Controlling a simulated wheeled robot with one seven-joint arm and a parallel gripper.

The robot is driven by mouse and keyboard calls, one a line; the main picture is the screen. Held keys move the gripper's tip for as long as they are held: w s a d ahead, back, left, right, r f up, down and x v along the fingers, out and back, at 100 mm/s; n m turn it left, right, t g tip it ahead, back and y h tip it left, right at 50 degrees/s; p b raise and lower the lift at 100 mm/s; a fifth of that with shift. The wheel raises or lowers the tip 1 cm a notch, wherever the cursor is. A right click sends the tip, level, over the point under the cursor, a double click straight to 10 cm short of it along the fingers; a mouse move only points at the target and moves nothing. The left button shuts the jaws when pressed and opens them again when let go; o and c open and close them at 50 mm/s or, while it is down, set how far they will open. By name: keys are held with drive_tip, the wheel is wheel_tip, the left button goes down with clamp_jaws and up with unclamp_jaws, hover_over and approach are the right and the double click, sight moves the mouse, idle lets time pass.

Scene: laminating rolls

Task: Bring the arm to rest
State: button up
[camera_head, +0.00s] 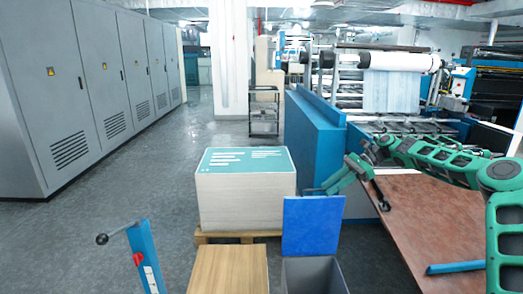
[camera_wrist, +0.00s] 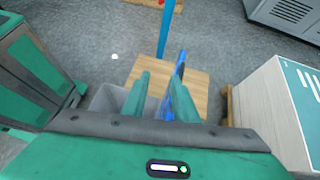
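My gripper (camera_wrist: 162,85) is open, with its two green fingers clearly apart in the wrist view. In the head view my gripper (camera_head: 308,191) is at the end of my green arm, which reaches left from the right side, past the brown table. It is near the top edge of an upright blue panel (camera_head: 314,226). In the wrist view the blue panel (camera_wrist: 182,62) shows nearly edge-on by the right finger, with some blue between the fingers. I cannot tell whether they touch. The panel stands at the far side of a grey bin (camera_head: 316,276).
A stack of sheets (camera_head: 246,205) with a teal top sits on a pallet left of the panel. A wooden box (camera_head: 228,270) and a blue post with a lever (camera_head: 144,258) are in front. A blue machine (camera_head: 312,140) stands behind. The brown table (camera_head: 435,225) is right.

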drive_tip(key=s+a+n+g+h, duration=0.15)
drive_tip(key=s+n+h, duration=0.35)
drive_tip(key=s, duration=0.7)
drive_tip(key=s+d+r+n+t+h, duration=0.15)
drive_tip(key=s+d, duration=0.25)
drive_tip(key=s, duration=0.4)
drive_tip(key=s+d+r+h, duration=0.2)
drive_tip(key=s+d+h, duration=0.15)
drive_tip(key=s, duration=0.45)
drive_tip(key=s+d+r+n+h, duration=0.15)
drive_tip(key=s+d, duration=0.25)
drive_tip(key=s, duration=0.5)
drive_tip(key=s+d+f+t, duration=0.1)
drive_tip(key=s, duration=0.7)
drive_tip(key=s+d+n, duration=0.1)
drive_tip(key=s+d, duration=0.1)
drive_tip(key=s, duration=0.7)
drive_tip(key=shift+f+n+t+y, duration=0.3)
drive_tip(key=shift+f+t+y, duration=0.05)
drive_tip(key=shift+t, duration=0.05)
drive_tip(key=shift+a, duration=0.1)
drive_tip(key=shift+w+f, duration=0.25)
drive_tip(key=shift+w, duration=0.4)
